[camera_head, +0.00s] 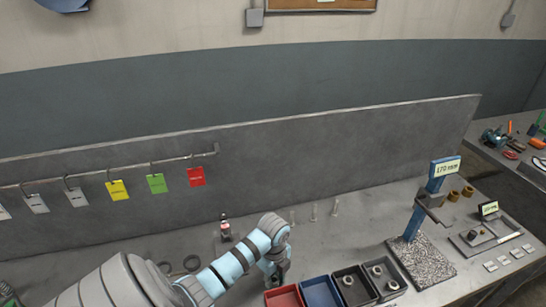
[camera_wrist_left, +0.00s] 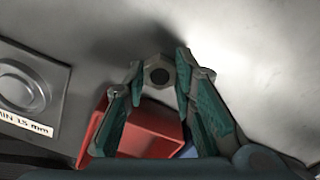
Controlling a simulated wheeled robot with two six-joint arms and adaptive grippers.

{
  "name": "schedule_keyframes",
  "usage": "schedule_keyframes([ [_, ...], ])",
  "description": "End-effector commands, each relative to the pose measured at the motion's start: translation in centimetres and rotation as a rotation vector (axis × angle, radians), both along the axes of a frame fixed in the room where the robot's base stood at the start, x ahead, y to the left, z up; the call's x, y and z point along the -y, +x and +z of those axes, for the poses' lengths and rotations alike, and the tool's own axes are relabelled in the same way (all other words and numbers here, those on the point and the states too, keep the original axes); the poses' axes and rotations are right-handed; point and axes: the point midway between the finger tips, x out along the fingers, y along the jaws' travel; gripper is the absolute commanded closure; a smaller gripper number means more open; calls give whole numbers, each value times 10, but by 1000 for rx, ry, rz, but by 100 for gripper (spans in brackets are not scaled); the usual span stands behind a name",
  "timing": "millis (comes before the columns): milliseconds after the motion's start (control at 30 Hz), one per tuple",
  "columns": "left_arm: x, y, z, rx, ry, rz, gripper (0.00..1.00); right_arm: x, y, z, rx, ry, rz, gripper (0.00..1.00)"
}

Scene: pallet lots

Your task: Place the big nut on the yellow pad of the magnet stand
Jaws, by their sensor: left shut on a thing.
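In the left wrist view my left gripper (camera_wrist_left: 160,78) is shut on a grey hexagonal nut (camera_wrist_left: 149,67) with a dark round hole. The nut sits between the two fingertips. In the head view my left gripper (camera_head: 276,276) is above the bench beside the red bin; the nut cannot be made out there. A blue stand (camera_head: 415,217) with a sign reading about 170 mm rises from a speckled base (camera_head: 428,266) to the right of the bins. I cannot make out a yellow pad or tell which stand is the magnet stand. My right gripper is not in view.
A red bin (camera_head: 271,301), a blue bin (camera_head: 308,284) and dark bins (camera_head: 367,291) with nuts line the front edge. The red bin also shows in the wrist view (camera_wrist_left: 150,143). A small bottle (camera_head: 225,230) and rings (camera_head: 191,263) are left. A small fixture tray (camera_head: 463,246) is right.

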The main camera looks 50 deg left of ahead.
Motion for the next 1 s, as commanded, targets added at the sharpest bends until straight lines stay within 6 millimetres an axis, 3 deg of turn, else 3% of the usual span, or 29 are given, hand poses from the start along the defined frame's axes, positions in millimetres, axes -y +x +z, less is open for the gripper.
schedule_keyframes([
  [267, 1, -1, 0, -4, -2, 0, 100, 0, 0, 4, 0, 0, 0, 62],
  [300, 1, -1, 0, -4, -2, 0, 71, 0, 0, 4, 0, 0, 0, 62],
  [400, 0, -1, 1, -3, -1, 0, 56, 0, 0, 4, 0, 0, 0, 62],
  [767, 0, -1, 7, -1, 0, 0, 56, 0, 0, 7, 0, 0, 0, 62],
  [867, 0, 0, 26, 1, 0, -1, 56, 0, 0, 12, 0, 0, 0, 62],
  [1000, 0, 0, 67, 2, 1, -1, 56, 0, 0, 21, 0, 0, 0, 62],
])
